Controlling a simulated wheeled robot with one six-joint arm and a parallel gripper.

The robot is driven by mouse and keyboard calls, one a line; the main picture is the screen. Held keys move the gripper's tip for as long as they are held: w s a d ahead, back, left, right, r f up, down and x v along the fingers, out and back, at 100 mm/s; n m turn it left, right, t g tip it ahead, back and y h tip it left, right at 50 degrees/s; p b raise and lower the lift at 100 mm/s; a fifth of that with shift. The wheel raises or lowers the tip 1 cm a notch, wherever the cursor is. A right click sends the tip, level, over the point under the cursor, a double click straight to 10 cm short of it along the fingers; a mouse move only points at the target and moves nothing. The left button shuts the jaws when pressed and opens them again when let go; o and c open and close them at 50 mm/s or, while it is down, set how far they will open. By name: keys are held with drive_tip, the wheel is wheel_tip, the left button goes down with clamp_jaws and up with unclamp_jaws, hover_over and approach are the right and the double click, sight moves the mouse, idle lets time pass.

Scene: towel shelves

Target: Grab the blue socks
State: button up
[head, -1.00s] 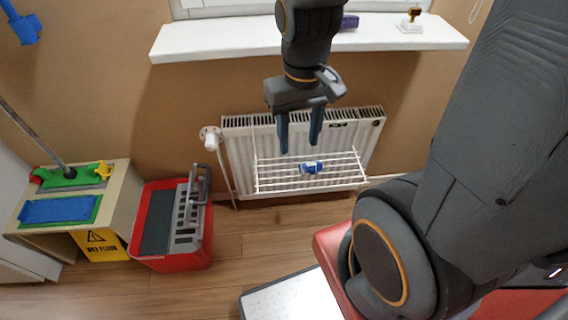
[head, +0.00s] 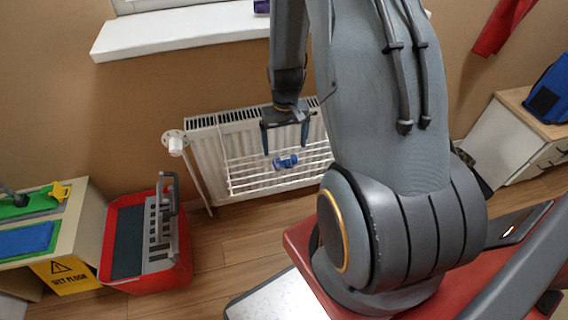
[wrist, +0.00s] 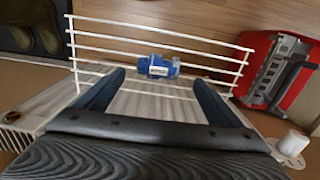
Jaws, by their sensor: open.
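The blue socks (head: 285,161) are a small blue bundle with a white label, resting on the white wire drying rack (head: 246,181) in front of the radiator. In the wrist view the socks (wrist: 158,67) lie ahead of and between my two fingertips, apart from them. My gripper (head: 286,150) is open and empty, just above and behind the socks in the head view. It also shows in the wrist view (wrist: 158,78), with its fingers spread to either side.
The white radiator (head: 205,150) stands against the wall behind the rack. A red bucket (head: 150,277) with a grey wringer stands on the floor to the left. A cart with a yellow wet-floor sign (head: 68,274) is further left. A white windowsill (head: 180,30) juts out above.

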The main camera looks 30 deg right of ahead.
sight(285, 158)
drive_tip(key=shift+d+f, duration=0.15)
drive_tip(key=shift+f, duration=4.05)
drive_tip(key=shift+w, duration=0.1)
drive_tip(key=c, duration=1.1)
drive_tip(key=shift+r, duration=0.15)
drive_tip(key=shift+c, duration=0.2)
